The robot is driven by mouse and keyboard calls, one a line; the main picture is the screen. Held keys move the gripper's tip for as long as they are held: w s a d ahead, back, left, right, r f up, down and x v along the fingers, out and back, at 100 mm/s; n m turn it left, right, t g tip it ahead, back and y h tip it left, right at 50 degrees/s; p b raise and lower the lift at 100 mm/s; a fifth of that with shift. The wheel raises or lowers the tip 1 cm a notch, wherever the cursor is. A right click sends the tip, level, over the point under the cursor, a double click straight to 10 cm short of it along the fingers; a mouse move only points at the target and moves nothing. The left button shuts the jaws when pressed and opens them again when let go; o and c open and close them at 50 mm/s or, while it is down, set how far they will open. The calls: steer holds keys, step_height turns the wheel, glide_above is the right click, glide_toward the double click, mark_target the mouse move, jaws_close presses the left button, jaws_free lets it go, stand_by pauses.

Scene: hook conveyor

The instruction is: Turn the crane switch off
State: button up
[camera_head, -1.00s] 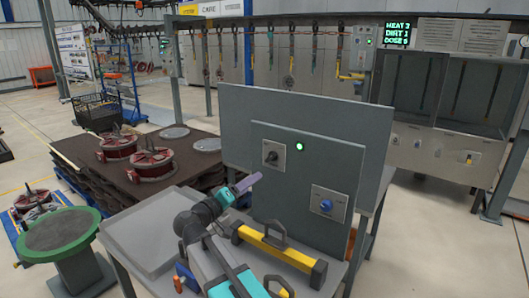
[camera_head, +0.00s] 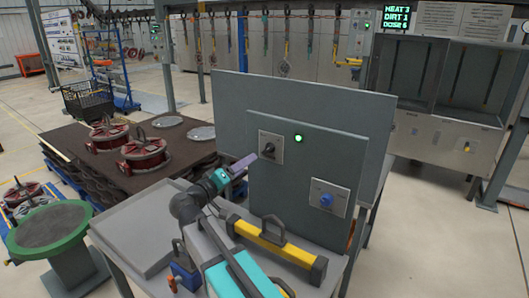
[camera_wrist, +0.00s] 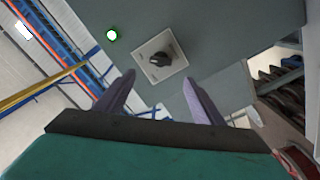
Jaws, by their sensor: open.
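A grey upright panel (camera_head: 300,180) carries a black rotary switch (camera_head: 269,147) on a pale square plate. A lit green lamp (camera_head: 298,138) is to its right. A second plate lower right has a blue knob (camera_head: 326,200). Plate lettering is too small to read, so I cannot tell which is labelled crane. My gripper (camera_head: 243,163), with purple fingers, is just left of and slightly below the black switch, apart from it. In the wrist view, my open, empty fingers (camera_wrist: 160,82) point at the black switch (camera_wrist: 159,59), which lies ahead between and beyond the tips.
A yellow-and-black handled tool case (camera_head: 275,242) sits on the bench below the panel. A grey tray (camera_head: 140,235) is at the bench's left. A green round stand (camera_head: 50,230) and a dark table with red moulds (camera_head: 143,153) are further left.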

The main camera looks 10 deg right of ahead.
mark_target(266, 150)
steer(key=p+x, duration=0.4)
steer(key=x, duration=0.9)
steer(key=shift+f, duration=0.1)
steer(key=c, duration=1)
